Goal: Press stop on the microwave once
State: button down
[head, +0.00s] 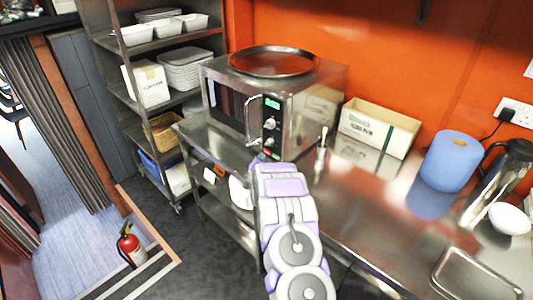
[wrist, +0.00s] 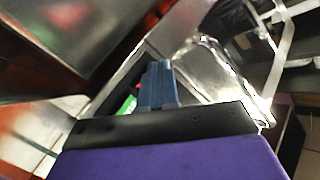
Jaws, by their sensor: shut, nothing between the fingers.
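The microwave (head: 297,112) stands on a steel counter, with a metal tray on top. Its door handle (head: 249,118) is on the front, left of the control panel with a green display (head: 271,103) and round knobs (head: 269,123). My arm reaches up toward the panel's lower end; the fingertips cannot be made out in the head view. In the wrist view my gripper (wrist: 160,70) is shut and empty, its blue fingers together. They point at the metal front and cover part of it. A green patch (wrist: 127,105) and a small red spot (wrist: 138,87) show beside them. I cannot tell whether they touch.
A shelf rack (head: 118,90) with bowls and boxes stands left. Right of the microwave are a cardboard box (head: 380,128), a blue paper roll (head: 451,160) and a kettle (head: 503,170). A fire extinguisher (head: 131,247) stands on the floor at lower left.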

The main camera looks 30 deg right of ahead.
jog(key=shift+a, duration=0.2)
jog(key=shift+s+a+r, duration=0.1)
jog(key=shift+s+a, duration=0.2)
jog(key=shift+a, duration=0.45)
jog(key=shift+s+a+f, duration=0.1)
jog(key=shift+s+a, duration=0.15)
jog(key=shift+a, duration=0.5)
jog(key=shift+s+a+r, duration=0.1)
jog(key=shift+s+a, duration=0.2)
jog(key=shift+a, duration=0.45)
